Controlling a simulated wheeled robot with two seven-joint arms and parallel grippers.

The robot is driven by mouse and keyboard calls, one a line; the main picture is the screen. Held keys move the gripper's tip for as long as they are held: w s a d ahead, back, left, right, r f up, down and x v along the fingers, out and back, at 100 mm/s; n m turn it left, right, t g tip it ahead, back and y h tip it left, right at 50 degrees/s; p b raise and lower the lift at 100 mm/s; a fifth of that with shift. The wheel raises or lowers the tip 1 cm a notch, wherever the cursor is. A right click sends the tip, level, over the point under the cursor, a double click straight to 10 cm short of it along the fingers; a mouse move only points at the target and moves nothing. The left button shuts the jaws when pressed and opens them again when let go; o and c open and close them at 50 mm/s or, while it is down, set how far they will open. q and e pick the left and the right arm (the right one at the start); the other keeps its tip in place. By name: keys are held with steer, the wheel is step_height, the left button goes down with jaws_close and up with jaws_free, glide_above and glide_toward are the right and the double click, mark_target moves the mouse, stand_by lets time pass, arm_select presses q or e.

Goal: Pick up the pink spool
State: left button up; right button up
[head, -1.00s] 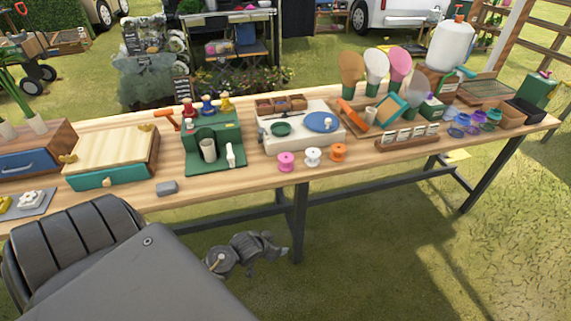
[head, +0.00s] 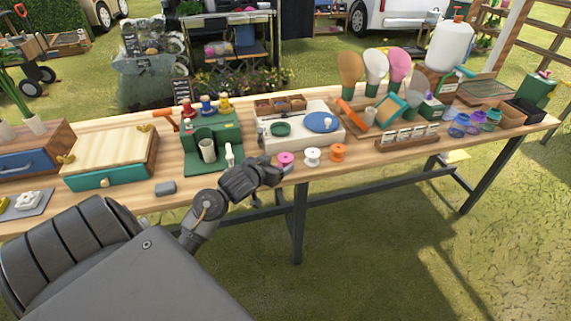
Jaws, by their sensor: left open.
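The pink spool (head: 286,159) stands near the front edge of the wooden table, left of a white spool (head: 312,156) and an orange spool (head: 338,152). My left gripper (head: 276,172) is at the table's front edge, just left of the pink spool and at its lower left in the picture. The gripper is open. It covers a small part of the spool's lower left side; I cannot tell whether they touch. My right gripper is not in view.
A white station with a blue dish (head: 321,122) stands behind the spools. A green stand (head: 213,141) with a cup is to the left. A grey block (head: 165,188) lies near the front edge. A row of labelled packets (head: 408,139) is to the right.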

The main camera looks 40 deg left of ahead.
mark_target(283, 160)
arm_select(q)
steer(key=shift+w+a+f, duration=0.1)
steer(key=shift+w+f, duration=0.15)
steer(key=shift+w, duration=0.55)
steer(key=x, duration=0.4)
steer(key=shift+w, duration=0.3)
steer(key=shift+w+f, duration=0.15)
steer(key=shift+c, duration=0.5)
steer(key=c, duration=0.9)
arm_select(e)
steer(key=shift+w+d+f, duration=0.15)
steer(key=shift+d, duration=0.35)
